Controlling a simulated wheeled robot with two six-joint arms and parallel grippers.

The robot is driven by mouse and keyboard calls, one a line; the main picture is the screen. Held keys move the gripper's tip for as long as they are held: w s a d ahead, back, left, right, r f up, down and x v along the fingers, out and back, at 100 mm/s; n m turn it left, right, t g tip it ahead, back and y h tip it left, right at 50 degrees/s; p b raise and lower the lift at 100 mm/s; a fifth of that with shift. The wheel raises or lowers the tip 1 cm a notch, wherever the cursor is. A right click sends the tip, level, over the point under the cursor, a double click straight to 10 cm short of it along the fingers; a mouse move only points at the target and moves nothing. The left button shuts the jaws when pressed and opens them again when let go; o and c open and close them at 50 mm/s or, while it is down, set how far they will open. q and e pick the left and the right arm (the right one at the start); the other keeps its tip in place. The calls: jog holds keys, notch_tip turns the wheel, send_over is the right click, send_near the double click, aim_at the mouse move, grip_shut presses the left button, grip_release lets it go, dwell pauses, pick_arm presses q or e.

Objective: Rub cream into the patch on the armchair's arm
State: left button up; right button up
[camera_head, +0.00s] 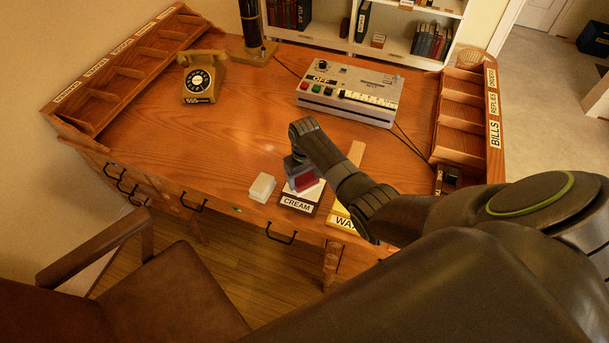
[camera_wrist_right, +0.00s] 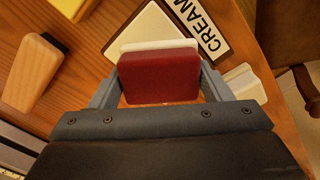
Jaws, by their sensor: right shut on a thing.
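My right gripper (camera_head: 303,170) is shut on a red-backed pad (camera_head: 306,181). In the wrist view the gripper (camera_wrist_right: 158,85) has a finger on each side of the red pad (camera_wrist_right: 158,78), which has a white layer on its far side. The pad is at the pale cream plate, whose CREAM label (camera_head: 297,204) faces the desk's front edge; I cannot tell whether they touch. The cream plate (camera_wrist_right: 145,24) is partly hidden by the pad. The brown armchair's arm (camera_head: 95,248) is at the lower left; I cannot make out a patch on it. My left gripper is not in view.
A white block (camera_head: 262,186) lies left of the cream plate. A yellow WAX plate (camera_head: 340,217) and a wooden block (camera_head: 356,153) are to its right, partly behind my arm. A telephone (camera_head: 201,80) and a grey machine (camera_head: 350,93) stand farther back. The desk's left middle is clear.

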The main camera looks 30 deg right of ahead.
aim_at(305, 176)
jog(key=shift+r+p, duration=2.4)
jog(key=shift+r, duration=0.1)
jog(key=shift+r+p, duration=0.55)
jog(key=shift+r, duration=0.4)
jog(key=shift+f, duration=0.1)
